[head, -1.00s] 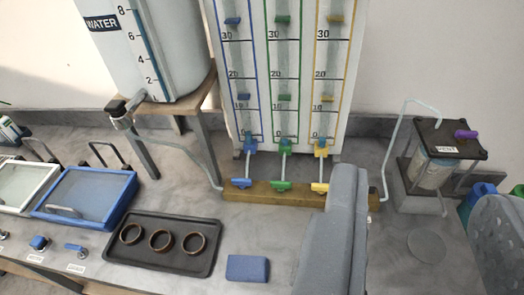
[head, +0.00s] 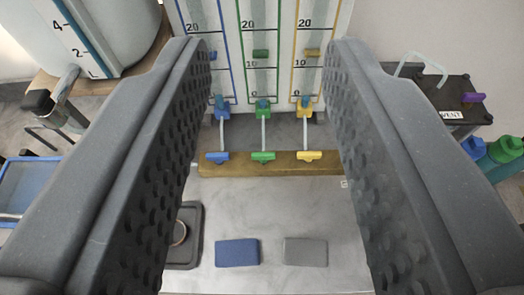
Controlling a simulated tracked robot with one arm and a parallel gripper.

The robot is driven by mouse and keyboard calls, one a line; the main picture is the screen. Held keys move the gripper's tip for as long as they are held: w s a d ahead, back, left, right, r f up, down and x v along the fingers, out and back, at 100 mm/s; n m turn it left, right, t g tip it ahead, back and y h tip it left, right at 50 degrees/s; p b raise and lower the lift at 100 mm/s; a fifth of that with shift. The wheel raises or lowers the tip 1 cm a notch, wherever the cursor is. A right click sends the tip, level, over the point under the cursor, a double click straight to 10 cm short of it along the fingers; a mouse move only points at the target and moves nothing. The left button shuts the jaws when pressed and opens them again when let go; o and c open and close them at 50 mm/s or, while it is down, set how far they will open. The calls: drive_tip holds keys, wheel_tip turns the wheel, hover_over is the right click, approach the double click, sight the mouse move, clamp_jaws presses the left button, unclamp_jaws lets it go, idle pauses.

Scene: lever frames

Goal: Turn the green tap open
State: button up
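The green tap (head: 263,156) is a small green handle on the wooden bar (head: 330,163), between the blue tap (head: 217,157) and the yellow tap (head: 309,156). A thin pale tube rises from it to a green fitting (head: 263,107) at the foot of the green-marked column. The green handle lies crosswise, along the bar. My gripper (head: 268,50) is wide open and empty, its two dark fingers at either side of the picture. All three taps show between the fingers, apart from them.
A blue block (head: 237,252) and a grey block (head: 305,251) lie on the bench in front. A dark tray (head: 188,238) is partly hidden by the left finger. The water tank (head: 100,30) stands left, the vent canister (head: 458,100) and bottles (head: 503,151) right.

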drive_tip(key=w+a+f+m+g+p, duration=0.1)
drive_tip(key=w+p, duration=0.1)
drive_tip(key=w, duration=0.2)
drive_tip(key=m+g+p, duration=1.4)
drive_tip(key=m+p, duration=0.3)
drive_tip(key=p, duration=0.2)
hover_over(263, 153)
wheel_tip(263, 153, down, 31)
wheel_tip(263, 153, down, 14)
drive_tip(key=shift+r+p, duration=0.1)
drive_tip(key=shift+p, duration=1)
